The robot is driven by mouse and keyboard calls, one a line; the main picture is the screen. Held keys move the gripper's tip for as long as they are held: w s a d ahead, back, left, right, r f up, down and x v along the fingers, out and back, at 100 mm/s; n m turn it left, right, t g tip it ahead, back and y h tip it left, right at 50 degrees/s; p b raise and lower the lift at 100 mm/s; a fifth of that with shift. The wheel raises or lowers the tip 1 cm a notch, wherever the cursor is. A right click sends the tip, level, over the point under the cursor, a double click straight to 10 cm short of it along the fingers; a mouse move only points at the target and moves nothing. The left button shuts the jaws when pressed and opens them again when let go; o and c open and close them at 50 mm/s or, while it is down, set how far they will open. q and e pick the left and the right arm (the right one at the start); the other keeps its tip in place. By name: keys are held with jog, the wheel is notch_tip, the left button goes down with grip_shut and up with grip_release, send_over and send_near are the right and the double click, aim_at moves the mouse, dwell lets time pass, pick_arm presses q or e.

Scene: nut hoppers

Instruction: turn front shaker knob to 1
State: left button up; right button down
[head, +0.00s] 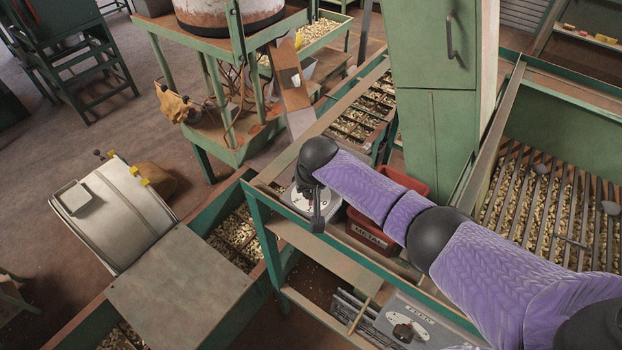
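My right arm comes in from the right in a purple sleeve. Its dark gripper (317,218) points down at the corner of the green bench, over a pale grey plate (293,200). The plate is partly hidden by my wrist, and any knob or marks on it are hidden or too small to read. I cannot tell whether the fingers are apart or touch anything. A grey control box (420,325) at the bottom carries a dark knob (403,332) on a light dial; its setting is too small to read. My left gripper is out of view.
A red bin (368,238) labelled METAL sits partly under my forearm. A tall green cabinet (436,120) stands behind. A slatted hopper (540,205) of nuts lies right. A brown board (180,280) covers part of a trough at lower left. Open floor (80,140) lies left.

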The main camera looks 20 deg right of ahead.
jog(key=shift+r, duration=0.1)
dwell(0.5)
jog(key=shift+c, duration=0.5)
grip_release()
jog(key=p+v, duration=0.2)
jog(key=v, duration=0.7)
jog(key=shift+s+r, duration=0.15)
jog(key=shift+r, duration=0.2)
jog(key=shift+s+a, duration=0.1)
